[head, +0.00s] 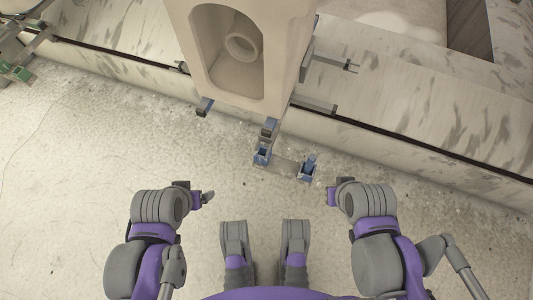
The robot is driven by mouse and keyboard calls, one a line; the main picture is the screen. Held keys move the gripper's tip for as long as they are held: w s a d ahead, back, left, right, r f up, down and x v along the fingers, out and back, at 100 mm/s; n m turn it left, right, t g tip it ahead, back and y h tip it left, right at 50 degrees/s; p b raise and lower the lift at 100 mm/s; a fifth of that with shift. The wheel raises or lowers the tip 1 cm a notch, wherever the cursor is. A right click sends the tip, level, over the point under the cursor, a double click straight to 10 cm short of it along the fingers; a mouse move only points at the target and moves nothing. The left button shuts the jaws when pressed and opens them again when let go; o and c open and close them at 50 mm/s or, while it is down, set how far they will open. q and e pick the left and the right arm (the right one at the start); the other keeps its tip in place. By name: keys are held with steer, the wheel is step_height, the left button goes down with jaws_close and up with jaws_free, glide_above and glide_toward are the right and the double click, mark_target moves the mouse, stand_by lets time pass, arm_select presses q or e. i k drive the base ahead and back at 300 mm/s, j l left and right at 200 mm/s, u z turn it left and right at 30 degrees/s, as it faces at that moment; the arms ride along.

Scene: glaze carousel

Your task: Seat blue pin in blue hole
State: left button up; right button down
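Two small blue parts sit low in front of the pale ceramic piece in the head view. The left blue part (262,155) looks like an open-topped block below a grey bracket. The right blue part (308,168) has a narrow piece sticking up. Which of them is the blue pin or has the blue hole is too small to tell. My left gripper (207,198) is to the left of and nearer than both, apart from them. My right gripper (332,196) is just nearer and right of the right blue part, apart from it. Neither gripper's finger opening shows clearly.
The large pale ceramic piece (281,88) with a round ring inside stands at the top middle. Grey clamps (331,62) stick out at its sides. A marbled ledge (430,155) with a dark groove runs across behind. A green-and-grey device (17,72) is at far left. The floor at left is clear.

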mark_target(258, 158)
steer(key=u, duration=1.5)
steer(key=k+l+u, duration=0.6)
steer(key=k+l, duration=0.4)
steer(key=l, duration=0.1)
